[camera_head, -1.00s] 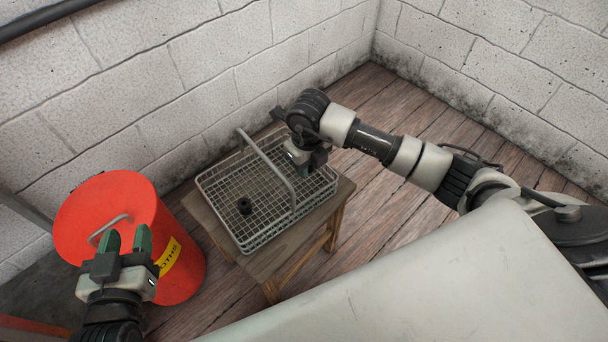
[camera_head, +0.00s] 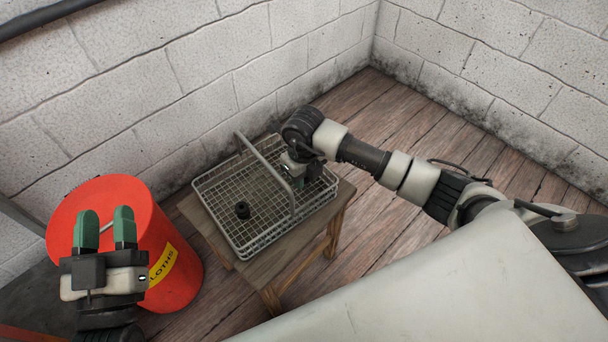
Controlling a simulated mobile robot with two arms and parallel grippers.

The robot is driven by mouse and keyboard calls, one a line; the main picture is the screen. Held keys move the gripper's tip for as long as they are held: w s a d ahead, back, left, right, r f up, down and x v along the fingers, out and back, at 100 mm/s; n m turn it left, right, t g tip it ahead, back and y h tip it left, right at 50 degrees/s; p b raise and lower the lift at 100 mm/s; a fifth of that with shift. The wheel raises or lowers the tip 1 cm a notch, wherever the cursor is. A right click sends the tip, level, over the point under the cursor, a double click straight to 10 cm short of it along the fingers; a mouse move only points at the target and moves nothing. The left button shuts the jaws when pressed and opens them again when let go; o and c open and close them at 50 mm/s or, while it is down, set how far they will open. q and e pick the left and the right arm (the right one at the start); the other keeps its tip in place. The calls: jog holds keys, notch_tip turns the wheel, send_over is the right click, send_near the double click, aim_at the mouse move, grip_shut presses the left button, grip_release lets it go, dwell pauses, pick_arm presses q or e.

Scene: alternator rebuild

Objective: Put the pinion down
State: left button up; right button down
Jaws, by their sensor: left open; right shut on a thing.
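My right gripper (camera_head: 302,179) is low inside the right part of a grey wire basket (camera_head: 262,247), beyond its raised handle. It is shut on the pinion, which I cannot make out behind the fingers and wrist. A small dark ring-shaped part (camera_head: 242,210) lies on the mesh floor in the left part of the basket, apart from the gripper. My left gripper (camera_head: 105,229) is open and empty, its green fingers up in front of the red bin.
The basket stands on a small wooden stool (camera_head: 268,271). A red bin (camera_head: 178,245) with a yellow label stands left of it. Block walls (camera_head: 200,90) close in behind. A pale flat surface (camera_head: 440,270) fills the lower right.

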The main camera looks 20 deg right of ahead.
jog(key=shift+f, duration=0.1)
jog(key=c, duration=0.8)
grip_release()
pick_arm(q)
jog(key=shift+r+h, duration=0.15)
jog(key=shift+h, duration=0.15)
pick_arm(e)
notch_tip(320, 180, up, 6)
jog(key=shift+f+p, duration=0.2)
jog(key=shift+p, duration=0.8)
pick_arm(q)
jog(key=s+a+f+g+y+p, duration=0.1)
jog(key=f+g, duration=0.4)
jog(key=s+a+f+g+y+p, duration=0.1)
jog(key=s+f+g+y, duration=0.1)
jog(key=f+g, duration=0.3)
jog(key=shift+a+f+y, duration=0.3)
jog(key=shift+a+f, duration=0.1)
jog(key=shift+f, duration=0.2)
pick_arm(e)
jog(key=shift+r, duration=3.35)
